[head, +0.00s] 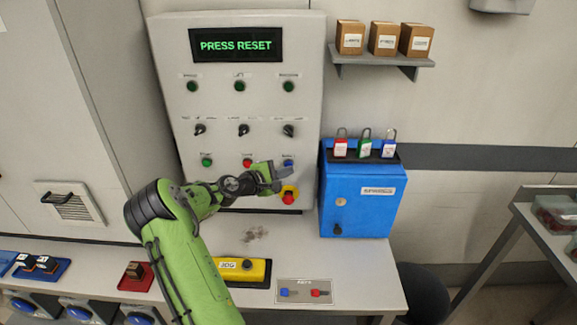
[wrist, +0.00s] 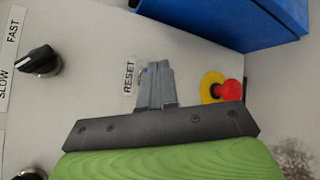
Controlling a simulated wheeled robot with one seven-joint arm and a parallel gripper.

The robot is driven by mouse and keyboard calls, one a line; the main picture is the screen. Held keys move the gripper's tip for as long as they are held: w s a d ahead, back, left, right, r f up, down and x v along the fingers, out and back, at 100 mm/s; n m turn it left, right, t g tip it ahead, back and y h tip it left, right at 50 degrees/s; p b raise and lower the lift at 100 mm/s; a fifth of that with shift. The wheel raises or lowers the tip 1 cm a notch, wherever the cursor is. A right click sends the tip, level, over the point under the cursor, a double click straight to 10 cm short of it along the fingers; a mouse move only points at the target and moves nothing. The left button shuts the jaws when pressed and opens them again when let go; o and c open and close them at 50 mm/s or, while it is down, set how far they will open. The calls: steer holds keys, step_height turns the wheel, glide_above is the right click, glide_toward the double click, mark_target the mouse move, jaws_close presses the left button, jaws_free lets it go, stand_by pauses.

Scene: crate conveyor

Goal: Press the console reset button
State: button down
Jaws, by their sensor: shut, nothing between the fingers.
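The console (head: 225,115) is a light grey panel whose display (head: 236,45) reads "PRESS RESET" in green. The blue reset button (head: 288,163) shows at the right end of the lowest button row in the head view. My gripper (head: 286,173) is shut and empty, its tips just below and close to that button; I cannot tell whether they touch it. In the wrist view the shut fingers (wrist: 157,72) point at the panel beside the RESET label (wrist: 129,76). The button itself is hidden there behind the fingers.
A red emergency stop (head: 289,195) on a yellow base sits just below my gripper. A blue lockbox (head: 362,212) with padlocks stands to the right. A black selector knob (wrist: 40,61) is at left in the wrist view. A yellow JOG box (head: 243,271) lies on the bench.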

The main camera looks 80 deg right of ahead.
steer(key=shift+w+d, duration=0.1)
steer(key=shift+d, duration=0.35)
stand_by(0.5)
steer(key=shift+a, duration=0.1)
steer(key=shift+s+a, duration=0.2)
steer(key=shift+a, duration=0.55)
steer(key=shift+s+a, duration=0.2)
steer(key=shift+a, duration=0.6)
steer(key=shift+s+a, duration=0.15)
steer(key=shift+a, duration=0.7)
steer(key=shift+s+a, duration=0.2)
steer(key=shift+a, duration=0.6)
